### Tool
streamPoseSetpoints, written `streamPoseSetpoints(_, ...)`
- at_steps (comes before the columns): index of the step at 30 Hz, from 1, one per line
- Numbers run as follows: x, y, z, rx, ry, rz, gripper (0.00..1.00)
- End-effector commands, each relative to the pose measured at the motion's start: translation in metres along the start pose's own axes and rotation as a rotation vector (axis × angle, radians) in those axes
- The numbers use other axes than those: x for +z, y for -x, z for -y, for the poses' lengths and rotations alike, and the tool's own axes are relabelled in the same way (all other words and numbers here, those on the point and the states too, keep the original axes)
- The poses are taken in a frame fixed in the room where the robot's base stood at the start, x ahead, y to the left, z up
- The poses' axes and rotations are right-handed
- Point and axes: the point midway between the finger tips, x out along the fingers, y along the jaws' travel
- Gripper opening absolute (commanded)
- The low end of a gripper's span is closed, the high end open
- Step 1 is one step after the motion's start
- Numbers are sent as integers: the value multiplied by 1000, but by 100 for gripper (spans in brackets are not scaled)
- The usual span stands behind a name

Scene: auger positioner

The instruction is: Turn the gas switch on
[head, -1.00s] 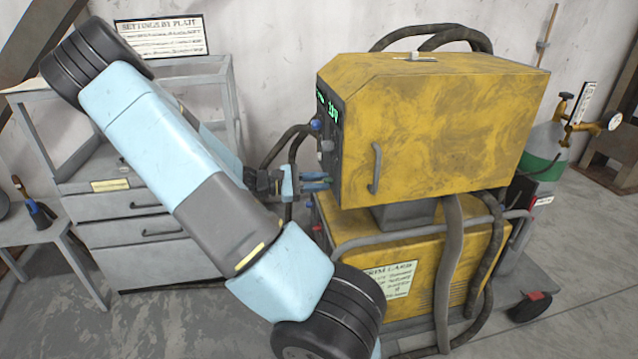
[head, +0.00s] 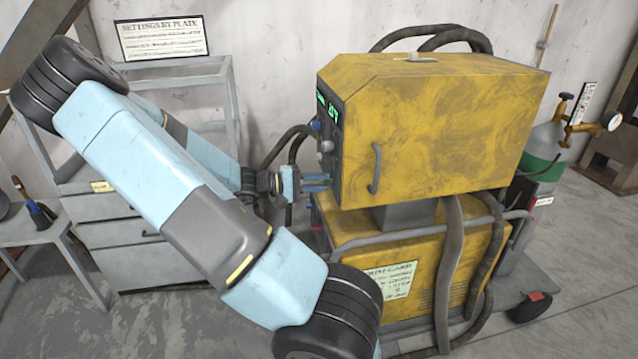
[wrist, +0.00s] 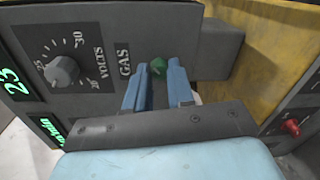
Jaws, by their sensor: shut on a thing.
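Which way the switch is set cannot be told. In the head view, my gripper (head: 322,183) meets the lower front panel from the left, and the switch itself is hidden there.
A grey VOLTS dial (wrist: 62,71) and green lit displays (wrist: 12,82) are left of the switch. A red switch (wrist: 291,126) is at right. A gas cylinder (head: 546,142) with a gauge stands behind the machine. A grey drawer cabinet (head: 125,235) is at left.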

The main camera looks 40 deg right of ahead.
Motion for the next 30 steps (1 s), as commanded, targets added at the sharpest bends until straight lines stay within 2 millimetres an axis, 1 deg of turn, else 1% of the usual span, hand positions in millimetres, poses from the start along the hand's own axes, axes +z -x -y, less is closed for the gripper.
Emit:
streamPoseSetpoints(1,2,0,4,-6,-13,1,0)
streamPoseSetpoints(8,3,0,5,-8,-65,-2,0)
streamPoseSetpoints(21,3,0,5,-8,-72,-2,0)
streamPoseSetpoints(22,3,0,5,-8,-72,-2,25)
streamPoseSetpoints(29,2,0,3,-5,-74,-3,47)
streamPoseSetpoints(30,2,0,3,-4,-74,-3,48)
